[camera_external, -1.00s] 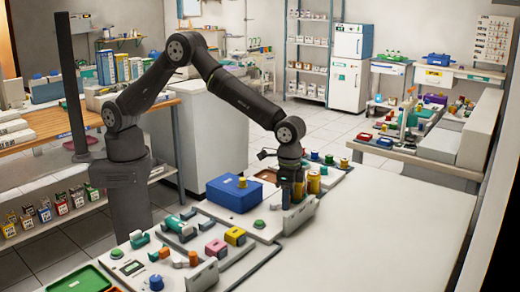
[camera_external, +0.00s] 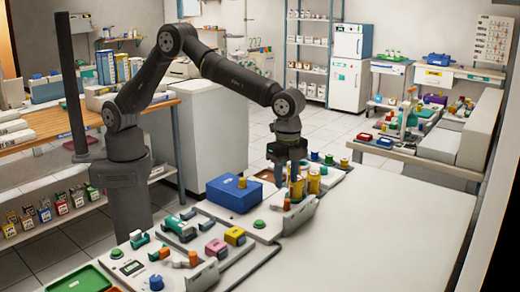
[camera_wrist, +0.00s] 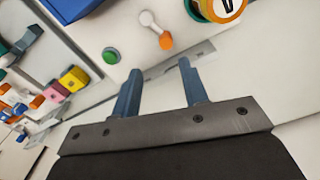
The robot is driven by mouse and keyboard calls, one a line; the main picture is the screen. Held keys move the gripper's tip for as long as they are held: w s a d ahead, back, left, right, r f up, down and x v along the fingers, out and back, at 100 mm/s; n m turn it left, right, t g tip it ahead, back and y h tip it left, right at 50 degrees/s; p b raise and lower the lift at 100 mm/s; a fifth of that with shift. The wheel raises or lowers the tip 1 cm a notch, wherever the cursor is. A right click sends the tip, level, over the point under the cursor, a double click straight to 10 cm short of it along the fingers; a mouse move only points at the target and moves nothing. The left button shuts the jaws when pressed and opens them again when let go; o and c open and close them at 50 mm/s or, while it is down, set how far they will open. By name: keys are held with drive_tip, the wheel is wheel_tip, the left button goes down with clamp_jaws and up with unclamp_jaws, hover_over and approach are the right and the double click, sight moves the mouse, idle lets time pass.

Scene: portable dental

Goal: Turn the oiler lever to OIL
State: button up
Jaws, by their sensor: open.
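A small lever with a white arm and an orange knob (camera_wrist: 166,41) stands on the white panel in the wrist view, with the knob end toward my gripper. Its orange knob also shows in the external view (camera_external: 287,203), below my gripper. I cannot read any OIL label. My gripper (camera_wrist: 160,67) is open and empty, its two blue fingers spread apart. The knob lies just beyond the fingertips in the picture, roughly between them, with no contact visible. In the external view my gripper (camera_external: 290,180) points down above the panel beside yellow cylinders.
A green button (camera_wrist: 111,55) sits left of the lever. A blue box (camera_external: 234,194) stands left of my gripper. A yellow-rimmed round container (camera_wrist: 222,9) is right of the lever. Pink and yellow blocks (camera_external: 225,242) lie nearer the camera. The white table at right is clear.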

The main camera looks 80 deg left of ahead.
wheel_tip(320, 180, up, 9)
drive_tip(key=s+a+r+n+h, duration=0.1)
drive_tip(key=a+r+n+h, duration=0.1)
drive_tip(key=a+n, duration=0.4)
drive_tip(key=s+a+r+n+h, duration=0.2)
drive_tip(key=a+n, duration=0.4)
drive_tip(key=n, duration=0.8)
drive_tip(key=shift+a+r+t+h, duration=0.15)
drive_tip(key=shift+r+t+h, duration=0.25)
drive_tip(key=shift+r+h, duration=0.15)
drive_tip(key=m+y, duration=0.5)
drive_tip(key=m, duration=1.8)
hover_over(287, 200)
wheel_tip(287, 200, down, 4)
drive_tip(key=shift+g, duration=0.4)
wheel_tip(287, 200, down, 18)
drive_tip(key=shift+r, duration=0.15)
drive_tip(key=shift+c, duration=0.4)
